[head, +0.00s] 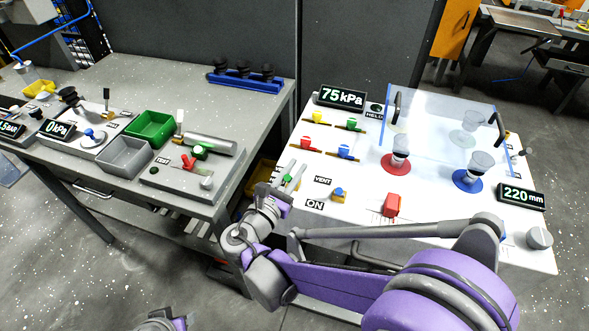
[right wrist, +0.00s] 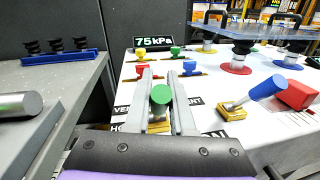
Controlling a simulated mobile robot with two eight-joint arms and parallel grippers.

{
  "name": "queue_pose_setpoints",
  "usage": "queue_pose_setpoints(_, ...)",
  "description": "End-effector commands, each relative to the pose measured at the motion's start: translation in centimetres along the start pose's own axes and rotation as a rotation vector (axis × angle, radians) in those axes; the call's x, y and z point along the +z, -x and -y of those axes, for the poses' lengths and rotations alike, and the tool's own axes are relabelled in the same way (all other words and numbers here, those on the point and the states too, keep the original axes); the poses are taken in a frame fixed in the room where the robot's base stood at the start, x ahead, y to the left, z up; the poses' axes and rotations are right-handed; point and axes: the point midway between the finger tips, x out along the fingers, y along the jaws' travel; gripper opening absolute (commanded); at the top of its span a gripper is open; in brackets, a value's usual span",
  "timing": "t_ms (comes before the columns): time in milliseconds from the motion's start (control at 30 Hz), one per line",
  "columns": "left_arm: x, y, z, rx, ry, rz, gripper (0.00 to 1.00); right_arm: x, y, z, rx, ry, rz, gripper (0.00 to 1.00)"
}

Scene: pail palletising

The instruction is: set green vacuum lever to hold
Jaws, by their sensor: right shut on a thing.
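The green vacuum lever (right wrist: 161,95) has a round green knob. In the right wrist view the knob stands between the two fingers of my right gripper (right wrist: 160,100), which is shut on it. In the head view my right gripper (head: 291,174) is at the left edge of the white panel (head: 365,180), with the green knob (head: 287,177) between its fingers. The lever's base is mostly hidden, and a label beside it is partly covered by the gripper. Only a grey and purple piece of my left arm shows at the bottom edge; its fingers are out of sight.
A blue lever on a yellow base (right wrist: 255,93) stands close right, by VENT and ON labels. A red block (head: 392,205), small coloured valves (head: 345,152), suction cups (head: 400,152) and a 75 kPa display (head: 342,97) are on the panel. A grey bench (head: 215,85) stands left, across a gap.

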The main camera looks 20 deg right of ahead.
Motion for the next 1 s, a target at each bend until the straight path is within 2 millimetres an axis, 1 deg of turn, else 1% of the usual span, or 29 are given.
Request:
queue_pose_setpoints(267,-0.7,1.3,0.0,0.000,0.000,-0.005,0.47,0.4,-0.6,-0.1,-0.010,0.014,-0.088,0.00)
queue_pose_setpoints(600,-2.2,3.6,0.0,0.000,0.000,-0.014,0.47,0.3,-1.9,-0.3,-0.035,0.051,-0.321,0.00)
queue_pose_setpoints(800,-2.8,4.4,0.0,0.000,0.000,-0.017,0.47,0.0,-2.6,-0.4,-0.046,0.072,-0.439,0.00)
queue_pose_setpoints(1000,-3.0,4.8,0.0,0.000,0.000,-0.019,0.47,-0.3,-3.0,-0.4,-0.054,0.086,-0.513,0.00)
